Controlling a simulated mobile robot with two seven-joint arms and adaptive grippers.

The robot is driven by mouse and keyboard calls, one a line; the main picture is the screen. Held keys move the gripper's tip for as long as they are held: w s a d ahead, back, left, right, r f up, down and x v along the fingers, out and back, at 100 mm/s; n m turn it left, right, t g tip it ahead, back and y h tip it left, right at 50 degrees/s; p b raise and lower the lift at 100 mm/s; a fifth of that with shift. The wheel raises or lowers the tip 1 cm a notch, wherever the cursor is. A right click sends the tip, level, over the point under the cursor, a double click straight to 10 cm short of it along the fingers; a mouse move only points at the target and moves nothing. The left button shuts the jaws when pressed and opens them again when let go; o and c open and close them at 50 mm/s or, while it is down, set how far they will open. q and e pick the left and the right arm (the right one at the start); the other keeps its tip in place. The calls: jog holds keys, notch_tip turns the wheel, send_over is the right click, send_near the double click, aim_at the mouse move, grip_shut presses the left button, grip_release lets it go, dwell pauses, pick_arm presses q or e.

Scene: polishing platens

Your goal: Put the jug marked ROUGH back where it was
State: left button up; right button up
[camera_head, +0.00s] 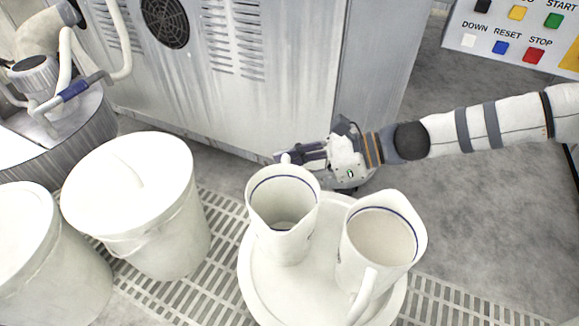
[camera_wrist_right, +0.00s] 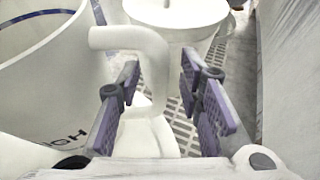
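Two white jugs with blue rim lines stand upright on a round white tray (camera_head: 262,292). The left jug (camera_head: 283,215) has its handle towards my right gripper (camera_head: 294,157). In the right wrist view this jug (camera_wrist_right: 45,85) fills the left side and shows the letters "GH", the end of ROUGH. Its handle (camera_wrist_right: 135,40) passes between the two fingers of my open right gripper (camera_wrist_right: 160,95), with gaps visible. The other jug (camera_head: 378,245) stands to the right, its handle towards the front; its marking is hidden. My left gripper is not in view.
Two white lidded buckets (camera_head: 135,205) (camera_head: 40,255) stand at the left on floor grating. A grey metal cabinet (camera_head: 270,80) stands close behind the right gripper. A button panel (camera_head: 510,35) is at upper right. Bare floor (camera_head: 480,200) lies right of the tray.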

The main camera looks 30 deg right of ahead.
pick_arm(q)
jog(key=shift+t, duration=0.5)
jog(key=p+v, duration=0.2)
jog(key=p, duration=0.1)
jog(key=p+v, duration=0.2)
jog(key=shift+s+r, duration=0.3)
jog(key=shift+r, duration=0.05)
pick_arm(e)
jog(key=v, duration=1.2)
